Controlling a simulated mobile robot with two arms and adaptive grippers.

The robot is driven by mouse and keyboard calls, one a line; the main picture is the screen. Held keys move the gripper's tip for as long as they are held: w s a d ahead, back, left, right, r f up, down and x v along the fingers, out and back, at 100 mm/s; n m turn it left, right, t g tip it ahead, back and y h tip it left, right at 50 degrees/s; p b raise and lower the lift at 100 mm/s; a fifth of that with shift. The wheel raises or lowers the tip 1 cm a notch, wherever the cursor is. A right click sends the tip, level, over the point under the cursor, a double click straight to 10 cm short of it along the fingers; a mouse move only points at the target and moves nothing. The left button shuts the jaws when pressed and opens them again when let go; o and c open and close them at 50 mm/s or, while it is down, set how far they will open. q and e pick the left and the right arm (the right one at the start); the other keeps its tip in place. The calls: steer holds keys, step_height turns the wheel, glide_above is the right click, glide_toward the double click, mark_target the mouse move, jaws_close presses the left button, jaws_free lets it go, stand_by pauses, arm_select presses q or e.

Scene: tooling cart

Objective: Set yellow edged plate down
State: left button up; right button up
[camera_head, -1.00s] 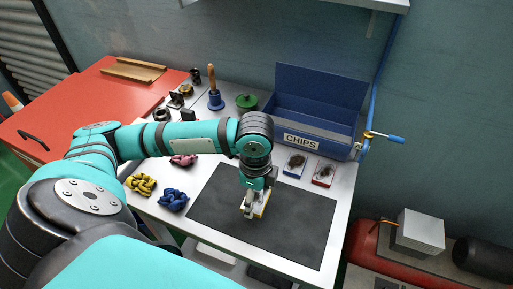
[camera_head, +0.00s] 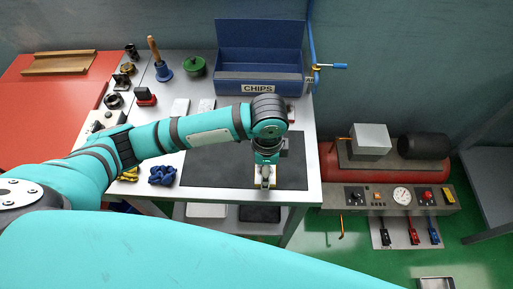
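My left gripper (camera_head: 265,184) points straight down over the front edge of the dark mat (camera_head: 212,167) on the white workbench (camera_head: 305,150). A small pale plate with a yellowish edge (camera_head: 258,184) shows at its fingertips, and the fingers appear shut on it. The gripper and wrist partly cover the plate. I cannot tell whether it touches the mat or hangs just above it. My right gripper is not in view.
A blue bin labelled CHIPS (camera_head: 257,88) stands behind the arm. A blue rope bundle (camera_head: 163,174) lies left of the mat. The mat's left part is clear.

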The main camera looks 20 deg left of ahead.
arm_select(q)
steer(key=w+a, duration=0.2)
steer(key=w, duration=0.1)
steer(key=w+p, duration=0.1)
steer(key=w, duration=0.1)
steer(key=shift+a+f, duration=0.1)
steer(key=shift+a, duration=0.3)
steer(key=shift+w+a+f, duration=0.1)
steer(key=shift+w+a, duration=0.15)
steer(key=shift+w, duration=0.2)
steer(key=shift+w+a+f+p, duration=0.2)
steer(key=shift+f+p, duration=0.15)
steer(key=shift+f, duration=0.55)
steer(key=shift+w+a+f+p, duration=0.15)
steer(key=shift+f+p, duration=0.2)
steer(key=shift+f, duration=0.55)
steer(key=shift+d, duration=0.1)
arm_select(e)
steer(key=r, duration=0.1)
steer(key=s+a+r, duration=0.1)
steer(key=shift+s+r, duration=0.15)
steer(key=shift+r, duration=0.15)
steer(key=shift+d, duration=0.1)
arm_select(q)
steer(key=o, duration=1.7)
steer(key=shift+s+f, duration=0.1)
steer(key=shift+f, duration=0.05)
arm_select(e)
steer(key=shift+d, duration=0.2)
